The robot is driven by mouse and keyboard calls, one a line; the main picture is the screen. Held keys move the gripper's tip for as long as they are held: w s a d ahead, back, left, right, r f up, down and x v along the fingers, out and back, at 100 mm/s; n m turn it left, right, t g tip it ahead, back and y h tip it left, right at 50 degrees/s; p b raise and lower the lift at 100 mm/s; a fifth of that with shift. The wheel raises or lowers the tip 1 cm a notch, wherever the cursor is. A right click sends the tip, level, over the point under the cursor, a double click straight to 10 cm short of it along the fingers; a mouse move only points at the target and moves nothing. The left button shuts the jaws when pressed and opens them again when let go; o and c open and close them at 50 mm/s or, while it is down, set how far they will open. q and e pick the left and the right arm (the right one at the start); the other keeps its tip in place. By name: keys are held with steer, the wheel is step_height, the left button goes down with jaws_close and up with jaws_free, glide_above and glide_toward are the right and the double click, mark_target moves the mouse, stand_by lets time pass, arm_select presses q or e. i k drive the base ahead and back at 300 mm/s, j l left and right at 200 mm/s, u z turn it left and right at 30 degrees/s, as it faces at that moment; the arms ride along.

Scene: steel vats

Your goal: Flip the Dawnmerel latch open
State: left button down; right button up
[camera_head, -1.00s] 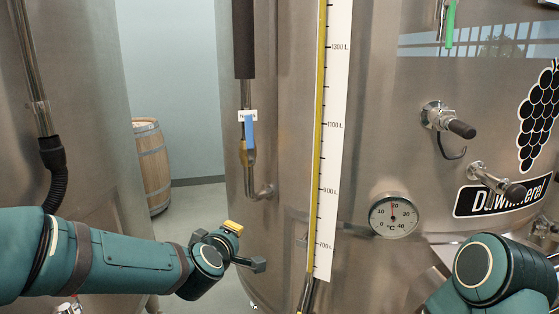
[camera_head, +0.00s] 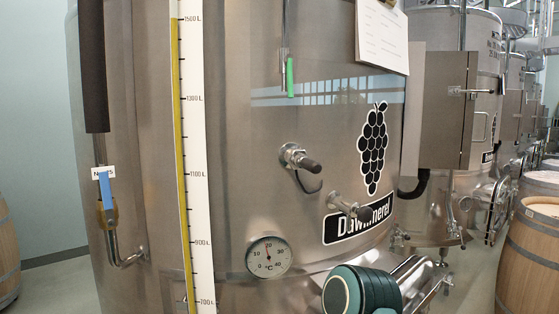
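The Dawnmerel vat (camera_head: 235,130) is a big steel tank filling the middle of the head view. Its black label (camera_head: 358,222) reads "Dawnmerel", partly covered by a tap, below a black grape emblem (camera_head: 373,150). Small metal fittings (camera_head: 400,240) show at the vat's right edge, right of the label. I cannot tell whether they include the latch. The lower front of the vat is partly hidden by my teal right arm at the bottom. Neither gripper is in view.
Two taps (camera_head: 300,161) and (camera_head: 350,206) and a dial thermometer (camera_head: 268,257) stick out from the vat. A level scale (camera_head: 195,150) runs down it. A grey box (camera_head: 447,110), more vats and a barrel (camera_head: 535,255) stand at the right.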

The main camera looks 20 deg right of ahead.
mark_target(456, 91)
steer(key=z, duration=1.95)
steer(key=i+l+z, duration=0.15)
steer(key=i+l, duration=0.75)
steer(key=i, duration=0.15)
steer(key=i+z, duration=0.1)
steer(key=i, duration=0.55)
steer(key=i+j+z, duration=0.1)
steer(key=i, duration=0.55)
steer(key=i+j, duration=0.35)
steer(key=j, duration=0.1)
